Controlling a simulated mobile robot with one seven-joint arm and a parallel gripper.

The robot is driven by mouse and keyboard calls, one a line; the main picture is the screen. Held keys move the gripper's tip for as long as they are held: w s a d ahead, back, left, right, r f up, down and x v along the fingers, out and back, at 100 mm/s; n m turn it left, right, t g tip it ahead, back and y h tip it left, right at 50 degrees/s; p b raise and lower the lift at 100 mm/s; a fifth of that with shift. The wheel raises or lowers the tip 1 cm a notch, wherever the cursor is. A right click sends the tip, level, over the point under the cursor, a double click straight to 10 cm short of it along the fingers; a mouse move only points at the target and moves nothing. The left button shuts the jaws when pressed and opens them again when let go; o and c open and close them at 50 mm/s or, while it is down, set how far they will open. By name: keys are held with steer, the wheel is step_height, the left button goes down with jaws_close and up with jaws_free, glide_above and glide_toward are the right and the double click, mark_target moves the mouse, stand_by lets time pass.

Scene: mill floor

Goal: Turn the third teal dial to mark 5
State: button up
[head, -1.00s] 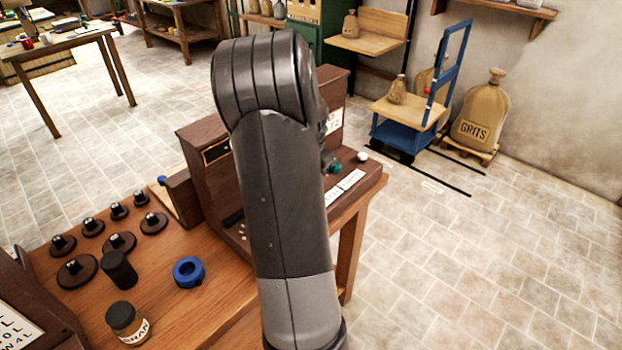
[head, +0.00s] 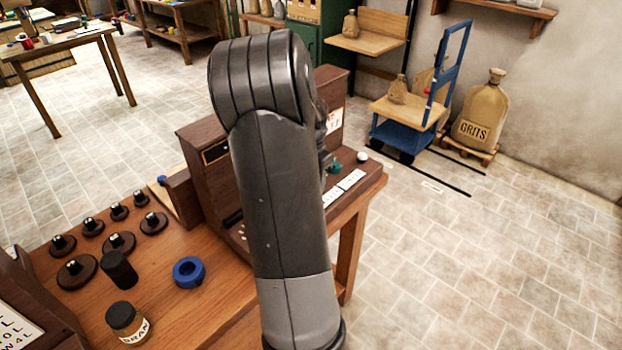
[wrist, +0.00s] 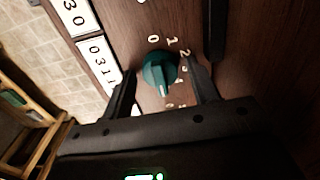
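A teal dial (wrist: 158,70) sits on a dark wooden panel in the wrist view. Its white pointer line points down in the picture, towards small marks that are too blurred to read. The marks 0, 1 and 2 show around its upper right. My gripper (wrist: 161,70) is open, with one dark finger on each side of the dial and a visible gap to it. In the head view a bit of teal dial (head: 335,167) shows beside my arm, which hides most of the gripper and panel. Whether this dial is the third cannot be told.
White number cards (wrist: 98,62) lie left of the dial; one reads 0311. A white knob (head: 362,157) stands near the console's right end. Black weights, a blue ring (head: 188,271) and a dark jar (head: 127,322) stand on the bench. The floor at right is clear.

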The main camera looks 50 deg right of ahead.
steer(key=shift+o, duration=0.3)
step_height(320, 180, up, 11)
stand_by(0.4)
steer(key=shift+f, duration=0.15)
stand_by(0.3)
steer(key=s+a+r+n+t, duration=0.15)
steer(key=a+r+n, duration=0.25)
steer(key=a, duration=0.7)
steer(key=a+r+n+t, duration=0.2)
steer(key=a+r+n, duration=0.25)
steer(key=a, duration=0.75)
steer(key=s+a+n+t, duration=0.1)
steer(key=s+a+n, duration=0.3)
steer(key=a, duration=0.3)
steer(key=s+a+f+n+t, duration=0.1)
steer(key=s+a+n, duration=0.4)
steer(key=a, duration=0.3)
steer(key=shift+s+a, duration=0.25)
steer(key=shift+s, duration=0.5)
